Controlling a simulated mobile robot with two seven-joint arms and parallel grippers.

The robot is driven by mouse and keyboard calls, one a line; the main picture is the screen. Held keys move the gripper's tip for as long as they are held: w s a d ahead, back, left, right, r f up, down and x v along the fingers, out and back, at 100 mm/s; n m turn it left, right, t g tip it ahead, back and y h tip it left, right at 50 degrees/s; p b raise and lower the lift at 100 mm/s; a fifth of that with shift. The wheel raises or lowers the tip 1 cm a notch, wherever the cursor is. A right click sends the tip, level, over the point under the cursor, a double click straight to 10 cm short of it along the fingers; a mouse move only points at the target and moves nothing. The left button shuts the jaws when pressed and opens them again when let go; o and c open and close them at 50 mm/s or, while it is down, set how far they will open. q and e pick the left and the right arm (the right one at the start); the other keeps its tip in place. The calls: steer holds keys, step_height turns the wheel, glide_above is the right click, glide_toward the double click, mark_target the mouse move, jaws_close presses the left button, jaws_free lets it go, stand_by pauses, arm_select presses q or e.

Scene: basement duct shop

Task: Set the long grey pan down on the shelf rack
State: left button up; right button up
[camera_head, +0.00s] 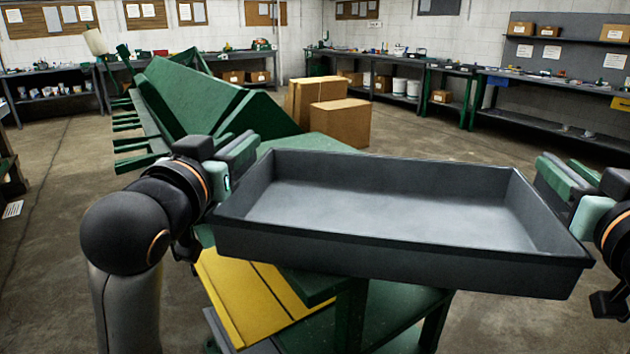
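The long grey pan (400,250) is level, open side up and empty, held between my two grippers. My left gripper (232,165) is at the pan's left end wall and appears shut on its rim. A green rack with shelves (400,312) stands below the pan. The pan hides much of its top, and I cannot tell the gap between them.
A yellow panel (245,295) lies at the rack's left. A large green sheet-metal machine (200,100) stands behind left, with cardboard boxes (340,122) beside it. Workbenches (560,105) line the walls. The concrete floor at right is clear.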

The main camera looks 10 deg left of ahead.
arm_select(q)
steer(key=shift+o, duration=0.8)
arm_select(e)
steer(key=shift+o, duration=0.8)
arm_select(q)
step_height(320, 180, up, 10)
arm_select(e)
step_height(320, 180, up, 10)
